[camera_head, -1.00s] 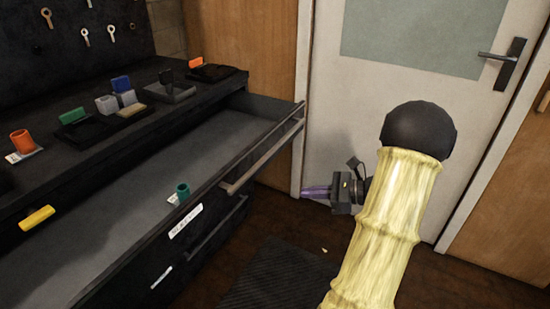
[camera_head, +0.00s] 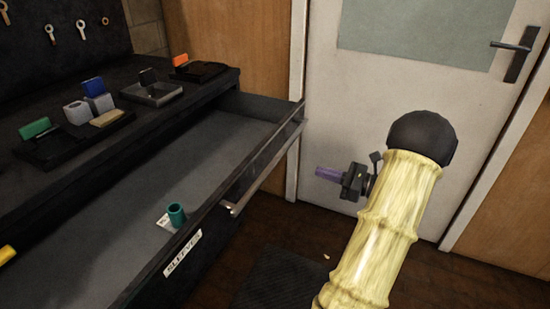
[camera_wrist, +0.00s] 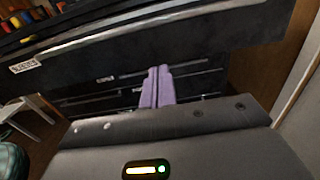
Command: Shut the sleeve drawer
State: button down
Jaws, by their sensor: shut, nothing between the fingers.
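The sleeve drawer (camera_head: 110,232) is pulled well out of the black cabinet, with a "SLEEVES" label (camera_head: 183,253) on its front. A green sleeve (camera_head: 176,214) stands on a white card inside. My gripper (camera_head: 320,172) is to the right of the drawer front, apart from it, with its purple fingers pointing left. In the wrist view the purple fingers (camera_wrist: 157,86) are together and empty, and the drawer front (camera_wrist: 190,42) with its label spans the upper part.
The cabinet top (camera_head: 95,140) bears trays with coloured blocks. Lower closed drawers (camera_wrist: 105,98) lie beyond my fingers. A white door (camera_head: 400,90) stands behind my arm. A dark mat (camera_head: 280,278) lies on the floor before the cabinet. A pale stool (camera_wrist: 25,115) shows at left in the wrist view.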

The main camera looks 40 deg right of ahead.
aim_at(270, 157)
jog(key=shift+s, duration=0.15)
jog(key=b+x, duration=0.4)
jog(key=x, duration=1)
